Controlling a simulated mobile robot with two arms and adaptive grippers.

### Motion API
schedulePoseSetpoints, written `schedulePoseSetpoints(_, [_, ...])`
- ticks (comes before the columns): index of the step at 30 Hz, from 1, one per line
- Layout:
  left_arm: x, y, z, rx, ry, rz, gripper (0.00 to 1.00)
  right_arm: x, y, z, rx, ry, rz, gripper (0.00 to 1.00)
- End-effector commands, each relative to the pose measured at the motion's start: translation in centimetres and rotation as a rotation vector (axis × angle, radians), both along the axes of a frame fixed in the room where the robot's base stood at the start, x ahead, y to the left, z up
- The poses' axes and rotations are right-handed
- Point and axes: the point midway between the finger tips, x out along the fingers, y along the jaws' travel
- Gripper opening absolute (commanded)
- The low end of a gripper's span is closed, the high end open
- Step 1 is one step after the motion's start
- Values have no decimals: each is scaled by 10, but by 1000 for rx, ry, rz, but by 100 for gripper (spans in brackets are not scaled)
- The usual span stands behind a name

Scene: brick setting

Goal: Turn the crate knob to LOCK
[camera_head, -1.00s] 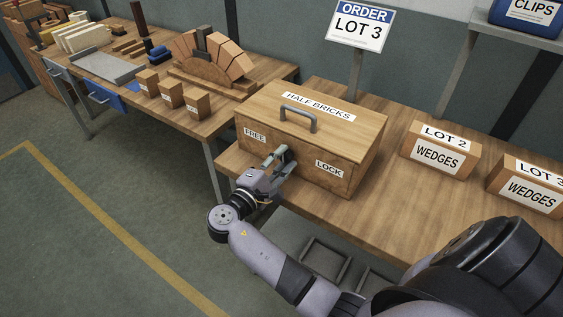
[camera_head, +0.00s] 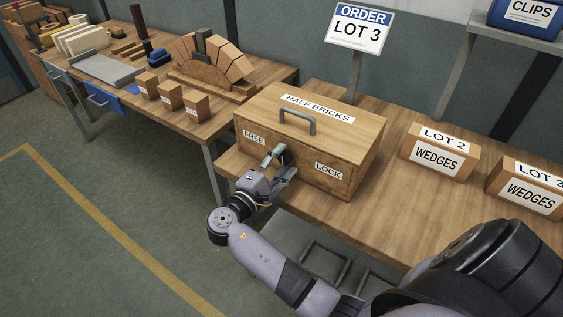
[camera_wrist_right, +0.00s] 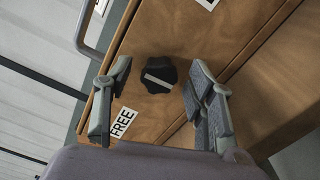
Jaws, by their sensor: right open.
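The wooden crate (camera_head: 350,147) labelled HALF BRICKS stands on the right bench. Its front has a FREE label (camera_head: 254,138) on the left and a LOCK label (camera_head: 328,171) on the right. The dark knob (camera_wrist_right: 159,75) with a pale pointer bar sits on that front between them. I cannot tell which label the bar marks. My right gripper (camera_head: 283,163) is open in front of the knob. In the right wrist view its fingers (camera_wrist_right: 160,100) stand on either side of the knob with visible gaps. My left gripper is not in view.
The grey lid handle (camera_head: 298,118) rises above the crate. Two WEDGES boxes, LOT 2 (camera_head: 438,153) and LOT 3 (camera_head: 527,188), stand to the right. An ORDER LOT 3 sign (camera_head: 358,27) stands behind. Bare bench top (camera_head: 385,205) lies right of the crate.

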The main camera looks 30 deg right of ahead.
Motion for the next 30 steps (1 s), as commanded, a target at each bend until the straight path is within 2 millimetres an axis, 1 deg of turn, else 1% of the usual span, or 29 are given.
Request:
schedulePoseSetpoints(2, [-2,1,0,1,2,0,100,-1,3,0,1,0,1,51])
schedulePoseSetpoints(5, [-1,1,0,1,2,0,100,-5,13,-1,3,1,2,51])
schedulePoseSetpoints(12, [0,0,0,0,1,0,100,-21,50,-1,2,1,1,51])
schedulePoseSetpoints(15, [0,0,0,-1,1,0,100,-25,62,-1,2,1,0,51])
schedulePoseSetpoints(20, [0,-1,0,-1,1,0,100,-28,69,0,0,1,0,51])
schedulePoseSetpoints(30, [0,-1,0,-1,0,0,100,-29,69,0,0,0,0,51])
